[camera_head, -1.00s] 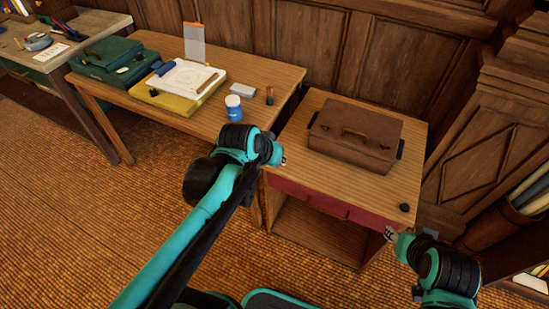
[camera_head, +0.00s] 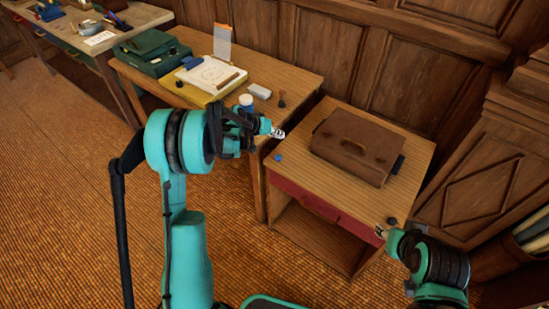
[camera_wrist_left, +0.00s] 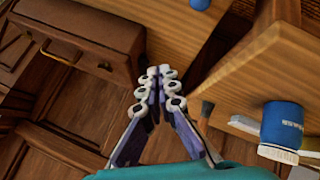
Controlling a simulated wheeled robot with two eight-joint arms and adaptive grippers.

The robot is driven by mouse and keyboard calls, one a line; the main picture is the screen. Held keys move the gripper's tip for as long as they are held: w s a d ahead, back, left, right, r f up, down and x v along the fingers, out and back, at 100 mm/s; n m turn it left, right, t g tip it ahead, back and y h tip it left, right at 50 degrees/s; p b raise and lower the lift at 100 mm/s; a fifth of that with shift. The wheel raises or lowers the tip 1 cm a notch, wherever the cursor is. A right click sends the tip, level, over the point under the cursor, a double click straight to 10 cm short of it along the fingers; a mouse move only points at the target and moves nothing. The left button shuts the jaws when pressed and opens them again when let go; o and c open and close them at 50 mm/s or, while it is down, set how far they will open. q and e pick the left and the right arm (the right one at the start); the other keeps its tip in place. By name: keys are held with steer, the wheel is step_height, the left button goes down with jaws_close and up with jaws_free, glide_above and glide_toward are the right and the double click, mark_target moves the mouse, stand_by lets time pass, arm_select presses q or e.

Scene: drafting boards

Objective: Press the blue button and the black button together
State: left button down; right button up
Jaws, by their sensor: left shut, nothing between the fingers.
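The blue button (camera_head: 278,157) sits on the top of the small wooden cabinet (camera_head: 330,185), near its left edge. It also shows at the top of the left wrist view (camera_wrist_left: 200,4). The black button (camera_head: 391,221) sits at the cabinet top's front right corner. My left gripper (camera_head: 278,133) is shut and empty; in the head view its tips appear just above the blue button, apart from it. The left wrist view shows its fingers together (camera_wrist_left: 162,88). My right gripper (camera_head: 380,231) is close to the black button, at the front edge; its fingers are too small to read.
A brown briefcase (camera_head: 357,145) lies on the cabinet between and behind the buttons. The desk on the left holds a blue-and-white jar (camera_head: 246,102), an eraser block (camera_head: 259,91), a drawing board (camera_head: 208,76) and a green case (camera_head: 153,54). A wood-panelled wall stands behind.

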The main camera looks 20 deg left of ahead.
arm_select(q)
steer(key=shift+w+a+f, duration=0.2)
steer(key=shift+a+f, duration=0.25)
steer(key=shift+f, duration=0.35)
arm_select(e)
steer(key=shift+r, duration=0.15)
arm_select(q)
steer(key=shift+f, duration=0.1)
steer(key=b, duration=0.6)
glide_toward(281, 155)
steer(key=x, duration=0.3)
steer(key=r+x, duration=0.1)
steer(key=x, duration=0.1)
steer(key=shift+w+d+f, duration=0.2)
steer(key=shift+w+d, duration=0.1)
steer(key=shift+w, duration=0.25)
arm_select(e)
step_height(281, 155, down, 6)
steer(key=shift+r, duration=0.1)
arm_select(q)
steer(key=shift+f, duration=0.35)
arm_select(e)
steer(key=shift+f, duration=0.45)
arm_select(q)
steer(key=shift+f+b, duration=0.6)
steer(key=shift+b, duration=0.2)
arm_select(e)
steer(key=shift+f, duration=0.5)
steer(key=shift+c, duration=0.3)
jaws_close()
